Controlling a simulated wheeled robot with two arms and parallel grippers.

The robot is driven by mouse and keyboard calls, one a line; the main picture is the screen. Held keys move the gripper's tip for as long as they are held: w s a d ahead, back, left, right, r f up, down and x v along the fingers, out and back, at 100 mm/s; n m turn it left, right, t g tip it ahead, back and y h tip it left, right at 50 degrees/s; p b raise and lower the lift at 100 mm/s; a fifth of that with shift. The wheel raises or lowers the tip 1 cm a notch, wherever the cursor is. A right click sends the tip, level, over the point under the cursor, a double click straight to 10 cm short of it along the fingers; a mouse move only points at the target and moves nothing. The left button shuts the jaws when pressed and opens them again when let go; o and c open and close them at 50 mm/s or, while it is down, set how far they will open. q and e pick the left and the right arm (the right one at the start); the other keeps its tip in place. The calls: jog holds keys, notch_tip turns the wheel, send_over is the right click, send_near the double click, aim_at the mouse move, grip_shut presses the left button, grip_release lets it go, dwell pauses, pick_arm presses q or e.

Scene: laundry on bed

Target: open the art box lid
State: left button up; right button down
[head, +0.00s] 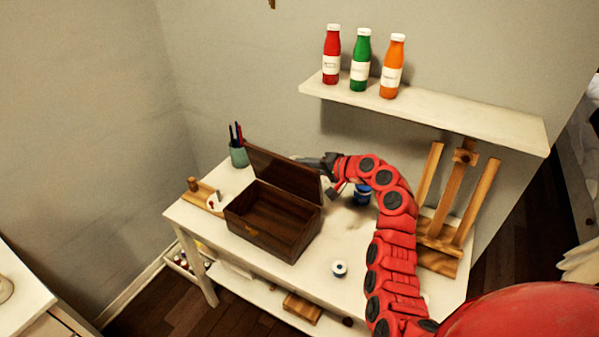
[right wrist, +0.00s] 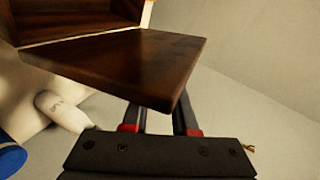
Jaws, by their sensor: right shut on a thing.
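The dark brown wooden art box (head: 285,243) stands on the white table. Its lid (head: 284,172) is raised at the back, tilted up, and the empty-looking inside shows. My right gripper (head: 318,162) is at the lid's upper right corner, with its fingertips partly hidden behind the lid. In the right wrist view the lid (right wrist: 120,62) runs in over the fingers, and the gripper is shut on it. The box (right wrist: 75,12) shows beyond the lid there. My left gripper is not in view.
The white table (head: 300,265) also holds a pen cup (head: 239,156), a blue jar (head: 362,195), a small white-and-blue jar (head: 339,268) and a wooden easel (head: 445,215). A shelf (head: 430,112) with three bottles is on the wall above. The table front is mostly clear.

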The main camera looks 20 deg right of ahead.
jog(key=shift+w+d+f+m+g+y, duration=0.1)
jog(key=shift+w+d+m+g+y, duration=0.1)
jog(key=shift+w+d+m, duration=0.3)
jog(key=shift+w+d+m+g+y, duration=0.1)
jog(key=shift+w+d+m+y, duration=0.15)
jog(key=shift+d, duration=0.3)
jog(key=c, duration=0.7)
grip_release()
jog(key=b+v, duration=0.3)
jog(key=v, duration=1.4)
jog(key=shift+s+d, duration=0.1)
